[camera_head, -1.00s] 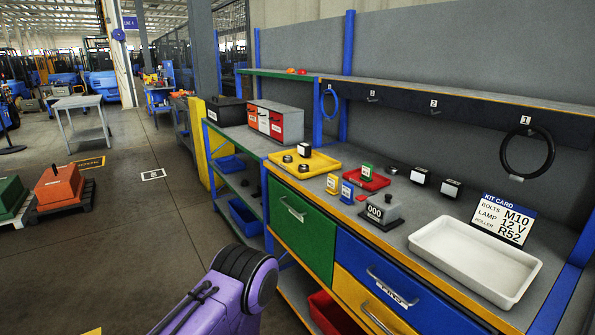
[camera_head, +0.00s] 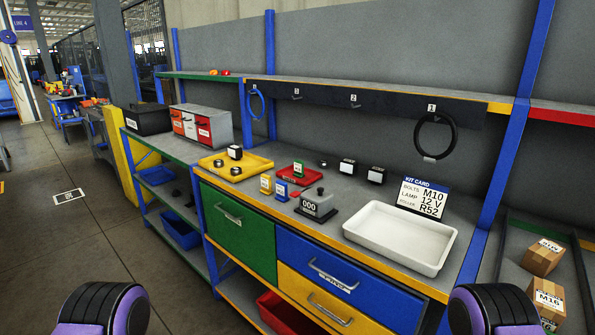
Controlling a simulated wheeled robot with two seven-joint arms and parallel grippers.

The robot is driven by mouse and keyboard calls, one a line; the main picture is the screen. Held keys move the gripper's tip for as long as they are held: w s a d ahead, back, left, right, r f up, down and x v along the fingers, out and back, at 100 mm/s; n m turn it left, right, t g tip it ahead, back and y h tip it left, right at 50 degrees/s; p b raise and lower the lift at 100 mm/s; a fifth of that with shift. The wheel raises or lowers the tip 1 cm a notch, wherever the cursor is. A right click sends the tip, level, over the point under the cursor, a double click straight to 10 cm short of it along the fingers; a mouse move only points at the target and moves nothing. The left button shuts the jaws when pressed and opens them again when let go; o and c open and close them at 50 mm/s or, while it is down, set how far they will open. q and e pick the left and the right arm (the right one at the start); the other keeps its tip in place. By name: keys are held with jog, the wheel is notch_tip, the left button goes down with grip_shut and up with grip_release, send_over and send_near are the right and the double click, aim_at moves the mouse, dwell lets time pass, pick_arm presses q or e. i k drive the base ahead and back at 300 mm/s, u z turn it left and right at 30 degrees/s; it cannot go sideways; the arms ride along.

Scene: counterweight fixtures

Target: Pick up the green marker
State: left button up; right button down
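The green marker (camera_head: 298,169) is a small upright tag with a white label. It stands at the red tray (camera_head: 312,174) on the workbench, beyond the other markers. A yellow marker (camera_head: 266,184) and a blue marker (camera_head: 281,190) stand in front of it, to its left. Purple and black parts of my two arms show at the bottom left and bottom right. Neither gripper is in view.
A white tray (camera_head: 402,254) and kit card (camera_head: 424,196) are farther right. A yellow tray (camera_head: 255,165) with dark round parts is left. Drawers (camera_head: 238,217) are below; a hook rail (camera_head: 380,105) is above.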

aim_at(299, 165)
jog(key=u, duration=1.9)
jog(key=i, duration=1)
jog(key=z, duration=1.45)
